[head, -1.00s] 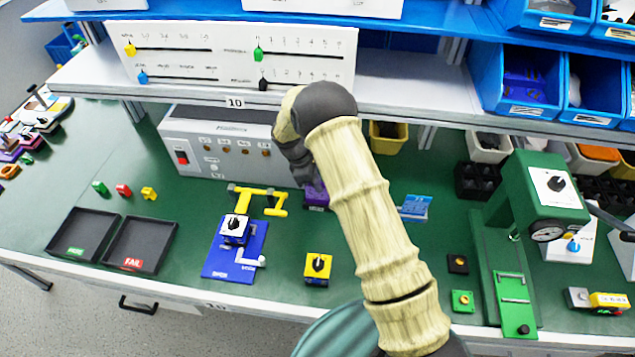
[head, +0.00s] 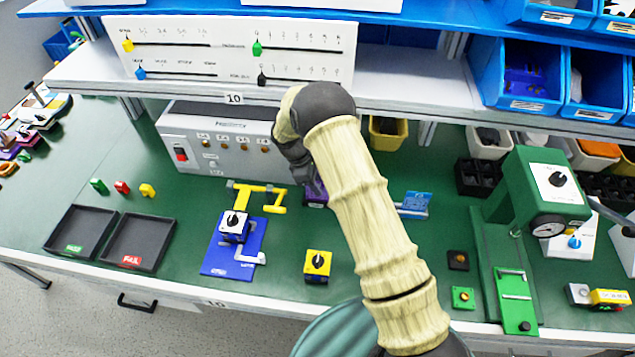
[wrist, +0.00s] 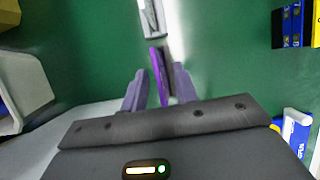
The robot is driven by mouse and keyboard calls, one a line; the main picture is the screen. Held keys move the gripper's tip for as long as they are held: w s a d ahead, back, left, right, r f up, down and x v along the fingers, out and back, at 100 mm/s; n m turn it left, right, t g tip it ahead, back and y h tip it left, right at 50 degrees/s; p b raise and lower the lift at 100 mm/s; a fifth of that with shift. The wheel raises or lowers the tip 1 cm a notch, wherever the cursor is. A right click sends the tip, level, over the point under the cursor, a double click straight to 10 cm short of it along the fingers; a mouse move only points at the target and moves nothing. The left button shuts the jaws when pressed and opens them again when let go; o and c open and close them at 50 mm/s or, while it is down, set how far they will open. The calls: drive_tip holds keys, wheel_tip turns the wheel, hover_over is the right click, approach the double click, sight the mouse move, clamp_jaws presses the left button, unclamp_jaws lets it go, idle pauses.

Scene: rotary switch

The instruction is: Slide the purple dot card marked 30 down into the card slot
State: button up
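A thin purple card (wrist: 160,75) stands edge-on between the fingers of my gripper (wrist: 160,80) in the wrist view. Narrow green gaps show on both sides of the card, so the fingers are open around it. The mark 30 and the dots cannot be read. In the head view, part of a purple thing (head: 316,200) shows behind my arm, below the dark hand; the fingertips are hidden there. A pale grey block (wrist: 152,18) lies just beyond the card in the wrist view. I cannot tell whether it holds the card slot.
A blue card in a small holder (head: 414,203) stands right of my arm. The grey power unit (head: 225,140) is behind left. A yellow bracket (head: 262,194), a blue plate (head: 238,262) and a yellow switch box (head: 318,266) sit nearby. A green press (head: 540,200) stands right.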

drive_tip(key=b+v, duration=0.2)
drive_tip(key=v, duration=1.5)
drive_tip(key=shift+r+b, duration=0.25)
drive_tip(key=shift+b, duration=0.05)
wheel_tip(320, 180, up, 9)
drive_tip(key=p, duration=0.9)
